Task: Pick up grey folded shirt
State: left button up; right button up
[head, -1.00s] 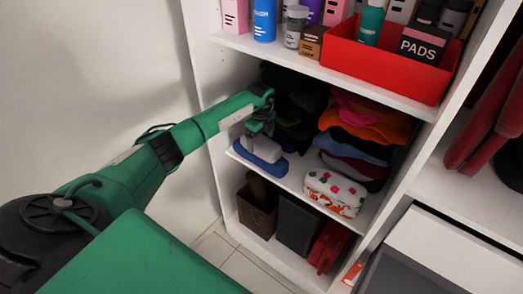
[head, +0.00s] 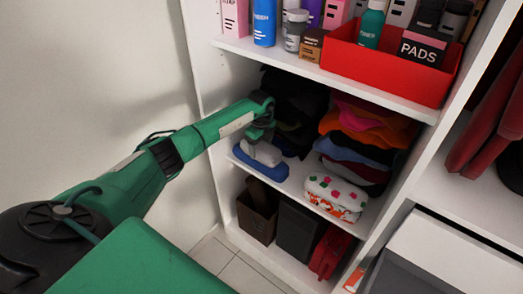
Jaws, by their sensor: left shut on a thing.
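The grey folded shirt (head: 266,155) is on the middle shelf at the left, above a blue folded garment (head: 258,167). My left gripper (head: 260,143) reaches in from the left and is shut on the grey shirt from above. The shirt looks bunched between the fingers. The fingertips are partly hidden, and I cannot tell whether the shirt is clear of the blue garment. My right gripper is not in view.
A dark clothes stack (head: 297,98) stands close behind my gripper. A colourful stack (head: 362,130) and a patterned folded cloth (head: 335,196) are to the right. The upper shelf (head: 300,67) with a red box (head: 385,72) overhangs them. Dark bins (head: 299,231) stand below.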

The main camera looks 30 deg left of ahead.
aim_at(261, 145)
pick_arm(q)
jog(key=shift+o, duration=1)
jog(key=shift+c, duration=1)
jog(key=shift+r+p, duration=2.75)
jog(key=shift+r, duration=0.75)
